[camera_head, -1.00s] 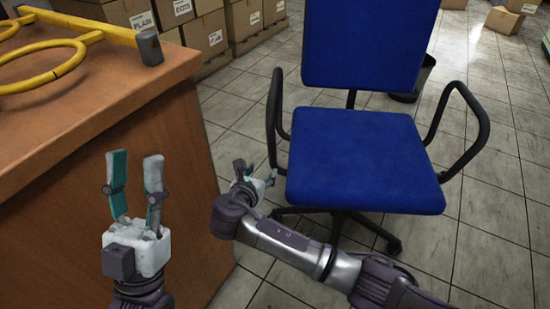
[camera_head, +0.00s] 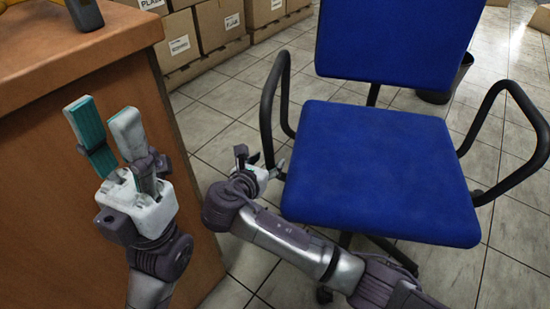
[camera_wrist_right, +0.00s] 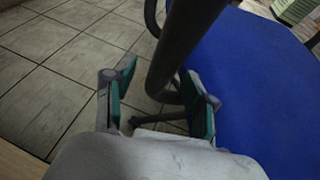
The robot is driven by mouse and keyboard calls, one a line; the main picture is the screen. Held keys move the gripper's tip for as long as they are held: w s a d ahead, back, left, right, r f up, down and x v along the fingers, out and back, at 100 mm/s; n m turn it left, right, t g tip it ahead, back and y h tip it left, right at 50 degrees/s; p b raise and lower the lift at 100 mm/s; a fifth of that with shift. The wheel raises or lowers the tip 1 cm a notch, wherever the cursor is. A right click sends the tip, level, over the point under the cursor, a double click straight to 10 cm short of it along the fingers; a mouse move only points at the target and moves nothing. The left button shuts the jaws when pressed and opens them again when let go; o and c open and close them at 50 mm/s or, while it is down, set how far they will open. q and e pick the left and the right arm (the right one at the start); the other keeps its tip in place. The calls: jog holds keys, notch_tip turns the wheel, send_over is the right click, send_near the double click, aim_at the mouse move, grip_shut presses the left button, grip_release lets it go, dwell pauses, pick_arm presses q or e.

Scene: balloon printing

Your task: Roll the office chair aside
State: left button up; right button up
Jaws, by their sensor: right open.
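The office chair has a blue seat (camera_head: 375,172), a blue backrest and black looped armrests, and stands on the tiled floor. My right gripper (camera_head: 258,160) is at the chair's left armrest (camera_head: 268,110), low beside the seat. In the right wrist view, the open fingers of my right gripper (camera_wrist_right: 160,98) stand on either side of the black armrest tube (camera_wrist_right: 180,45); I cannot tell whether either finger touches it. My left gripper (camera_head: 105,125) is raised in front of the desk's side, its fingers apart and nothing between them.
A brown wooden desk (camera_head: 60,160) stands close on the left. Several cardboard boxes (camera_head: 215,30) line the back. A dark waste bin (camera_head: 445,80) stands behind the chair. Tiled floor (camera_head: 520,250) is clear at the right.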

jog(key=shift+w+f, duration=0.1)
jog(key=shift+w, duration=0.1)
grip_shut()
dwell(0.3)
